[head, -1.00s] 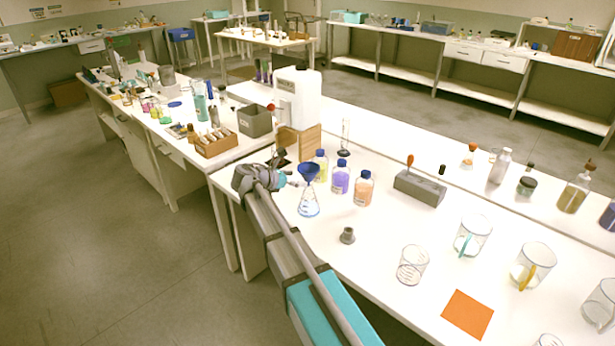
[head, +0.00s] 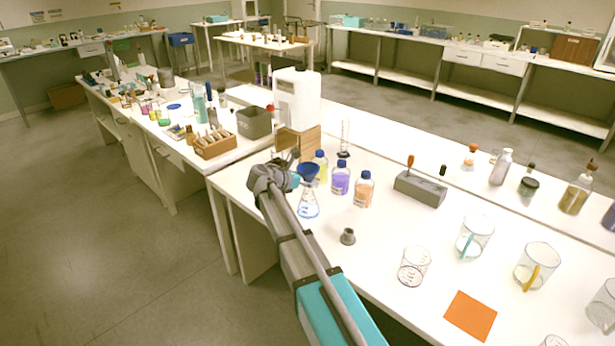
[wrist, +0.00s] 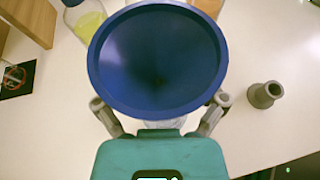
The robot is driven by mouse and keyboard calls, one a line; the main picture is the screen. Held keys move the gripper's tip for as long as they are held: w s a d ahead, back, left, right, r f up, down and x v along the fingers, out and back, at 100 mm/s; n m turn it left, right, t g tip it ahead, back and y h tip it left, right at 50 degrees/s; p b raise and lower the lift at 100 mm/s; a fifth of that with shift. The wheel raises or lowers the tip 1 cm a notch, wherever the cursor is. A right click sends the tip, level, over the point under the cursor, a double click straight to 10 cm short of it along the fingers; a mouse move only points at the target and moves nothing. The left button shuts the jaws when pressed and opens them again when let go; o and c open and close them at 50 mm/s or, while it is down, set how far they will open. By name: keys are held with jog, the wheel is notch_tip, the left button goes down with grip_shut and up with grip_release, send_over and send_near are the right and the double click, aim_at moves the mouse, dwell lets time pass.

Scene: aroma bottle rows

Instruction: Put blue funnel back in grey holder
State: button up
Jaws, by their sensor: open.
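The blue funnel (head: 308,171) sits in the mouth of a clear conical flask (head: 309,203) with blue markings. Its wide rim (wrist: 157,58) fills the upper middle of the wrist view. My gripper (wrist: 160,112) is open, with one finger on each side of the funnel, below its rim in the picture. I cannot tell whether the fingers touch it. The small grey holder (head: 348,236) stands upright and empty on the white bench, right of the flask. It also shows in the wrist view (wrist: 264,95), to the right of the funnel.
Bottles with yellow (head: 321,166), purple (head: 341,180) and orange (head: 364,190) liquid stand close behind and right of the flask. Beakers (head: 414,266) and an orange square (head: 470,315) lie to the right. The bench around the holder is clear.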

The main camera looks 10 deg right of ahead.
jog(key=shift+c, duration=0.2)
dwell(0.3)
jog(key=c, duration=1.1)
